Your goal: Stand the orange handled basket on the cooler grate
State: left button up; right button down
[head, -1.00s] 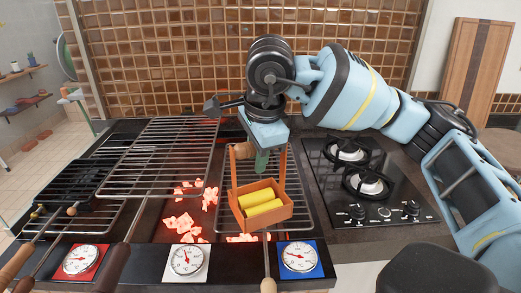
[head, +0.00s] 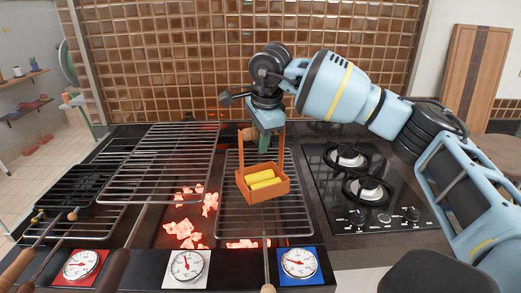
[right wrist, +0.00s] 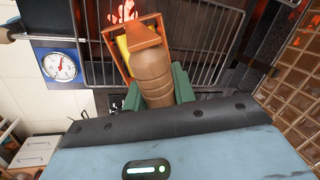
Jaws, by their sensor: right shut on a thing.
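The orange handled basket (head: 264,195) holds yellow pieces. It hangs upright from my right gripper (head: 266,143), over the middle of the right grate (head: 265,225). Its front part overlaps the bars, and I cannot tell whether its base touches them. In the right wrist view, the green fingers (right wrist: 155,98) are shut on the basket's brown wooden handle (right wrist: 148,68), with part of the orange frame (right wrist: 112,50) beyond. The middle grate (head: 160,165) stands higher, with glowing coals in front of and below it. My left gripper is not in view.
Glowing coals (head: 182,229) lie between the grates; a few glow at the right grate's front. Red, white and blue dial panels (head: 299,264) line the front edge. A two-burner hob (head: 365,190) is at right; a tiled wall rises behind. A dark grate (head: 75,188) lies left.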

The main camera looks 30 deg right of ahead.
aim_at(260, 172)
jog(key=shift+w+d+r, duration=0.1)
jog(key=shift+w+d, duration=0.1)
jog(key=shift+w, duration=0.05)
jog(key=shift+f, duration=1.9)
jog(key=c, duration=1.1)
grip_release()
jog(key=shift+s+f, duration=0.1)
jog(key=shift+c, duration=0.2)
jog(key=v, duration=1.2)
